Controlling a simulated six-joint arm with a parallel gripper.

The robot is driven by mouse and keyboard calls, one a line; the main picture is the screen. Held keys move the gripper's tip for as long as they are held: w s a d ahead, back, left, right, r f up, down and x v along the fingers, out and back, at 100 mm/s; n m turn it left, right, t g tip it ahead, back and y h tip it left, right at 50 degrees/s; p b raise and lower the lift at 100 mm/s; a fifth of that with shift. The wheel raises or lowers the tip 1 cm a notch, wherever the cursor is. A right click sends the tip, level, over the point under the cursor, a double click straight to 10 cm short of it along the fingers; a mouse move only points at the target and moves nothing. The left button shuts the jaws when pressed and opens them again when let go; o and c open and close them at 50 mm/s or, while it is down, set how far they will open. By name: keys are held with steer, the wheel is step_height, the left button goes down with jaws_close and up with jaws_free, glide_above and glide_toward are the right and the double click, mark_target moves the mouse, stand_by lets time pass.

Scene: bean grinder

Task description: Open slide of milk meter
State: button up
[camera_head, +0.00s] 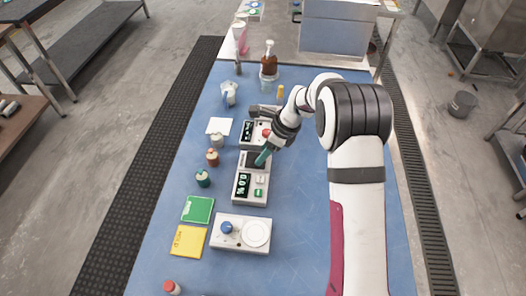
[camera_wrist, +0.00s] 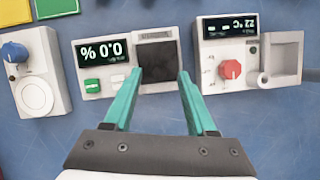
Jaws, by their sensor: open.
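The white device with a "0.0 %" display (camera_wrist: 101,51), a green button and a white button appears to be the milk meter; it also shows in the head view (camera_head: 243,186). A dark square panel (camera_wrist: 158,58) with a light rim sits on its right part in the wrist view; I cannot tell whether this is the slide or an opening. My gripper (camera_wrist: 160,76) is open and empty, its teal fingers on either side of the panel's lower edge. In the head view my gripper (camera_head: 264,155) is over the device's far end. Contact cannot be told.
A device with a "22 °C" display and red knob (camera_wrist: 230,69) stands close on the right in the wrist view. A white device with a blue knob (camera_head: 241,233) stands nearer in the head view. Green (camera_head: 198,209) and yellow (camera_head: 188,241) packets and small jars lie left.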

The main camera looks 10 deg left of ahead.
steer(key=shift+a+f, duration=0.25)
steer(key=shift+f, duration=0.3)
steer(key=shift+c, duration=0.4)
jaws_close()
stand_by(0.6)
